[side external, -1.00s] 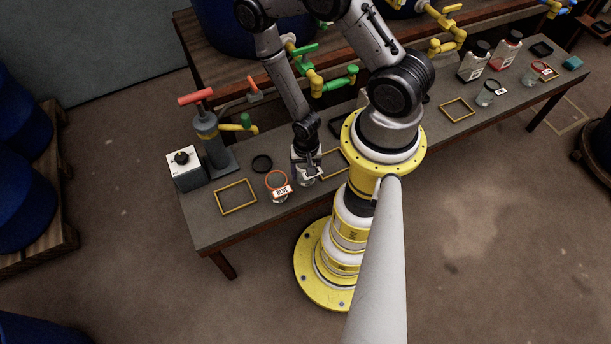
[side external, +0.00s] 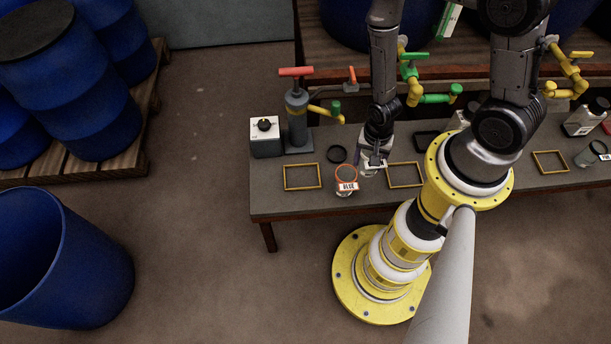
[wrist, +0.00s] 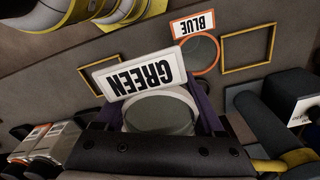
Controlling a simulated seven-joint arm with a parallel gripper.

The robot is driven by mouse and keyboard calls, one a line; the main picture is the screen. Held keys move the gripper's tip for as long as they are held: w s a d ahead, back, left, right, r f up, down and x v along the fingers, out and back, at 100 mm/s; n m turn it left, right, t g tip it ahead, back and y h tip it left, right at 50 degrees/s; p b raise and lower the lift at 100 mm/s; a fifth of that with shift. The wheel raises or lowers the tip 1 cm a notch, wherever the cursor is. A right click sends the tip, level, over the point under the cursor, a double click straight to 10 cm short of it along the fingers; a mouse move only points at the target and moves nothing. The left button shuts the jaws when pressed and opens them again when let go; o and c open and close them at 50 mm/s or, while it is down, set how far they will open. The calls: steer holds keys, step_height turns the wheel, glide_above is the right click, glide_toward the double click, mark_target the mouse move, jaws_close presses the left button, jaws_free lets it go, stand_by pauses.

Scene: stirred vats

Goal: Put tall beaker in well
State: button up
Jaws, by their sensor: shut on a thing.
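My gripper (side external: 374,164) is low over the bench, shut on a clear beaker (wrist: 158,112) with a white GREEN tag. In the wrist view the beaker sits between the dark finger pads, its rim facing the camera; whether its base touches the bench is hidden. Another clear beaker (side external: 346,183), with an orange rim and a BLUE tag, stands just left of my gripper. It also shows in the wrist view (wrist: 199,55). I cannot tell for certain which beaker is the tall one, or which marked spot is the well.
Yellow frames lie on the bench, one at left (side external: 302,189) and one right of my gripper (side external: 405,187). A black ring (side external: 337,153) lies behind the blue-tagged beaker. Green-handled taps (side external: 412,72) hang behind.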

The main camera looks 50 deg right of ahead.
steer(key=w+a, duration=0.1)
steer(key=a, duration=0.1)
steer(key=w+a+r, duration=0.1)
steer(key=a, duration=0.1)
steer(key=w+a+r, duration=0.1)
steer(key=a, duration=0.2)
steer(key=w+f, duration=0.2)
steer(key=w, duration=0.2)
steer(key=w+a+f, duration=0.1)
steer(key=w+f, duration=0.2)
steer(key=w, duration=0.1)
steer(key=w+a+f, duration=0.1)
steer(key=w+f, duration=0.2)
steer(key=w, duration=0.1)
steer(key=shift+w+f, duration=0.15)
steer(key=shift+w, duration=0.05)
steer(key=shift+w+a+f, duration=0.15)
steer(key=shift+w+f, duration=0.4)
steer(key=shift+f, duration=0.15)
steer(key=shift+w+f, duration=0.15)
steer(key=shift+f, duration=1.4)
steer(key=shift+f, duration=0.15)
steer(key=o, duration=1.3)
steer(key=shift+o, duration=0.2)
